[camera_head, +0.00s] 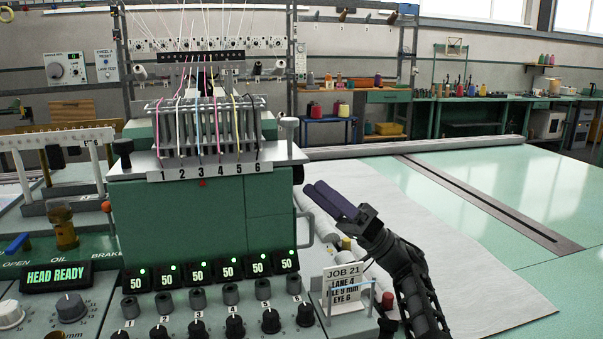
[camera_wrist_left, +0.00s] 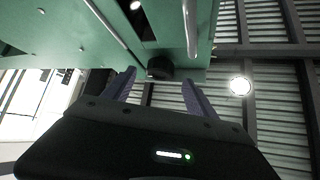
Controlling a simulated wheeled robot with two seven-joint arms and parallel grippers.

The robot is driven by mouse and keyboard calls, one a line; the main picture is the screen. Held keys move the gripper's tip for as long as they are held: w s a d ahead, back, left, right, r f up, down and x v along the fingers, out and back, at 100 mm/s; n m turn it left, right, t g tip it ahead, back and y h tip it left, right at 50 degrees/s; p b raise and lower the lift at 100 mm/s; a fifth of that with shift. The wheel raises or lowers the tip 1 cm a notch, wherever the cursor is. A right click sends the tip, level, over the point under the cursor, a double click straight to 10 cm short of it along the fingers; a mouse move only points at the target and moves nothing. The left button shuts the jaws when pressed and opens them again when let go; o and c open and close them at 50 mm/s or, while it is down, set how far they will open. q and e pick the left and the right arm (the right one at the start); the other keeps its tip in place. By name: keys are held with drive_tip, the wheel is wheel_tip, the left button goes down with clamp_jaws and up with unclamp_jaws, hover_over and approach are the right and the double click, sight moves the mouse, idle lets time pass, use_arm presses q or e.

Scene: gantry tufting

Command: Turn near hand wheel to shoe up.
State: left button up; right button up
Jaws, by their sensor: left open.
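A tufting head with a green housing (camera_head: 180,215) stands left of centre, with numbered needles 1 to 6 on its front. A dark round knob (camera_head: 298,173), which looks like the near hand wheel, sits at the housing's right side. My left gripper (camera_head: 313,188) is open, its two purple fingers pointing at the housing just below and right of that knob. In the left wrist view a dark knob (camera_wrist_left: 160,68) lies ahead, between the open fingertips (camera_wrist_left: 159,76); I cannot tell whether they touch it. No shoe can be made out. My right gripper is out of view.
A job card stand (camera_head: 345,290) is close beside my left forearm. A grey bar handle (camera_head: 305,228) sticks out of the housing below the fingers. White cloth (camera_head: 450,240) covers the table to the right. A row of dark knobs (camera_head: 235,326) lines the front panel.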

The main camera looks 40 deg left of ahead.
sight(302, 178)
use_arm(q)
drive_tip(key=p+x, duration=0.1)
drive_tip(key=x, duration=0.4)
drive_tip(key=shift+r, duration=0.1)
